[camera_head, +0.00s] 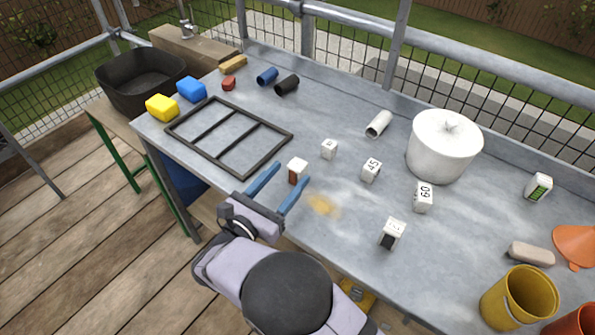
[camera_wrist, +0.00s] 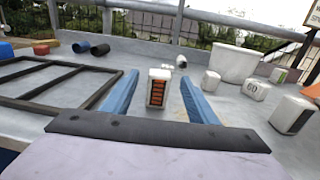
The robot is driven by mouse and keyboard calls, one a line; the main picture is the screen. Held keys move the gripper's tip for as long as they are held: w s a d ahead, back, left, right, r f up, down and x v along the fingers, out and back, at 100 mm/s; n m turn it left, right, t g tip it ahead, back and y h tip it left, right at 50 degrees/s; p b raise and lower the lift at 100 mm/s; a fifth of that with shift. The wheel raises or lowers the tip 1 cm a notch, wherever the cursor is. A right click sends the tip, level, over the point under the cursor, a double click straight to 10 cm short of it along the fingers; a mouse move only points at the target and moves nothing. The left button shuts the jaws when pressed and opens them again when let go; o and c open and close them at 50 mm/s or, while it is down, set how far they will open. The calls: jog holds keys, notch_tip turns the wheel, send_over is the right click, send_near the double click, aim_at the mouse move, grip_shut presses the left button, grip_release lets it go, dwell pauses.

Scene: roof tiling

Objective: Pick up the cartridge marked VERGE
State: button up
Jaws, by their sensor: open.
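My gripper (camera_head: 290,174) is open at the table's near edge, its two blue fingers pointing across the tabletop. A white cartridge (camera_head: 298,165) with a reddish-brown side stands upright near the fingertips. In the wrist view this cartridge (camera_wrist: 158,72) shows between the fingers, with a gap on each side, and its orange-and-dark label faces me. I cannot read the lettering. Another white cartridge (camera_head: 393,230) with a black label stands to the right, and one with a green label (camera_head: 539,186) stands at the far right. I cannot read VERGE on any of them.
White blocks marked 45 (camera_head: 371,169) and 60 (camera_head: 423,197) and a smaller white block (camera_head: 328,149) stand right of the gripper. A dark frame (camera_head: 284,141) lies to the left. A white lidded pot (camera_head: 443,150) stands behind. An orange-yellow stain (camera_head: 323,205) marks the table.

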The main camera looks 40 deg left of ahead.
aim_at(293, 171)
jog(key=shift+w+a+f+p, duration=0.1)
jog(key=shift+w+p, duration=0.2)
jog(key=shift+w, duration=1)
jog(key=shift+w+a+f+p, duration=0.1)
jog(key=shift+w+p, duration=0.2)
jog(key=shift+w, duration=1)
jog(key=shift+c, duration=0.7)
jog(key=c, duration=1)
